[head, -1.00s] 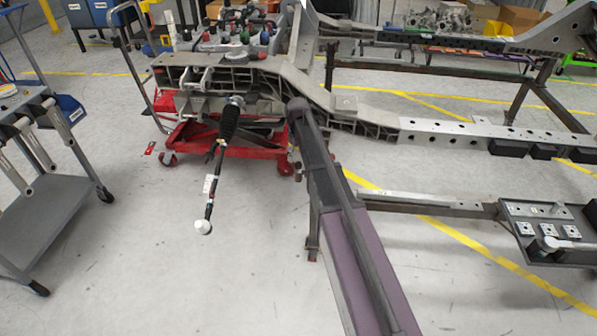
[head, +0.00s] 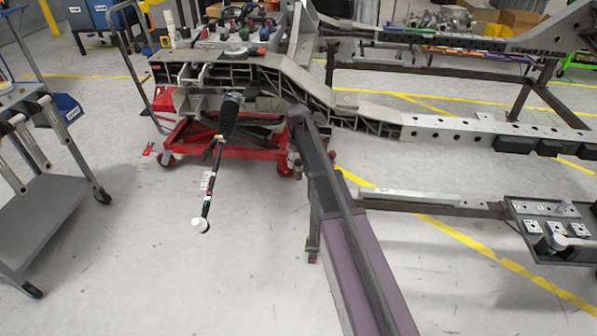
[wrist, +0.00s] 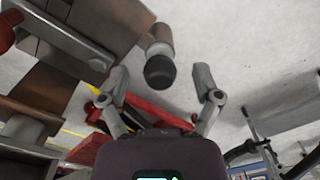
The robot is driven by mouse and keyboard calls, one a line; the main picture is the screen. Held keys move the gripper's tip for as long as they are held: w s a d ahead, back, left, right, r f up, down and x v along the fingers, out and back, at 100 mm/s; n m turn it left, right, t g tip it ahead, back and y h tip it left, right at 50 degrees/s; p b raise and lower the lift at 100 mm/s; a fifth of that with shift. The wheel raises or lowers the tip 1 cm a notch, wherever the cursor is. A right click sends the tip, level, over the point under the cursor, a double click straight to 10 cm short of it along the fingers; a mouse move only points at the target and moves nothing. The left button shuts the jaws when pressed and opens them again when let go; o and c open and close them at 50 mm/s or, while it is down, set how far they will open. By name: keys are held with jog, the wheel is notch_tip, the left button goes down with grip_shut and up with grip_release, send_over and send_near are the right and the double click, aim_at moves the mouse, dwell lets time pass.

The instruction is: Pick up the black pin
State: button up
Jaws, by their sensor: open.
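I cannot make out the gripper or a distinct black pin in the head view.
The grey chassis rail (head: 360,105) crosses the head view. A black boot and rod (head: 217,160) hang over the floor by a red lift cart (head: 240,150). A grey trolley (head: 50,215) stands left, and a parts tray (head: 510,235) is at right.

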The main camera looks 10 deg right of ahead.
jog(key=shift+f, duration=0.5)
grip_shut()
dwell(0.3)
